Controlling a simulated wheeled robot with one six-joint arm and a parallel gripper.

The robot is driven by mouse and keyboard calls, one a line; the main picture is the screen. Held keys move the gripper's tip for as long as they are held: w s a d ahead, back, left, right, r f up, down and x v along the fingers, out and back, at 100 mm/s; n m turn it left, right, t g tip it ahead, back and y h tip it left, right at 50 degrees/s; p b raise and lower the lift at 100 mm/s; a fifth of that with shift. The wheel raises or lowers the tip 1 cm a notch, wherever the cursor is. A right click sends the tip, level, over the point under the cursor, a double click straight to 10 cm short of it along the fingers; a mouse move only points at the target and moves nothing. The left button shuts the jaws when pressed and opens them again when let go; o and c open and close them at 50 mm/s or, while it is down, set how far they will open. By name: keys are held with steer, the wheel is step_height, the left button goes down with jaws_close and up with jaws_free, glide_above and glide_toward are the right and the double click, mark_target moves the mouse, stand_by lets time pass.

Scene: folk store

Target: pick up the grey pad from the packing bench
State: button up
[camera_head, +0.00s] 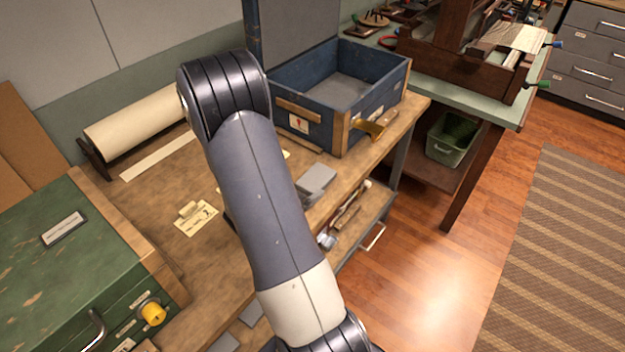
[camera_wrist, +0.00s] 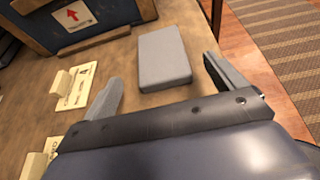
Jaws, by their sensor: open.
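The grey pad (camera_wrist: 165,57) is a flat rectangular block lying on the wooden packing bench (camera_wrist: 125,58) in the wrist view. It also shows in the head view (camera_head: 319,176), right of my arm and near the bench's front edge. My gripper (camera_wrist: 162,72) is open in the wrist view, with one finger to the left of the pad and one to the right. The pad lies ahead of and between the fingers, with no visible contact. In the head view my arm hides most of the gripper.
A blue crate (camera_head: 388,97) with a red-arrow label stands behind the pad. Paper cards (camera_head: 196,218) lie left of my arm. A green chest (camera_head: 60,270) stands at the left, and a paper roll (camera_head: 135,118) lies at the back. Open floor (camera_head: 430,280) is at the right.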

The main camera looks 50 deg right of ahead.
mark_target(315, 178)
steer(key=shift+p+x, duration=0.55)
steer(key=shift+x, duration=2.8)
steer(key=shift+c, duration=0.3)
steer(key=c, duration=1)
steer(key=shift+r, duration=0.1)
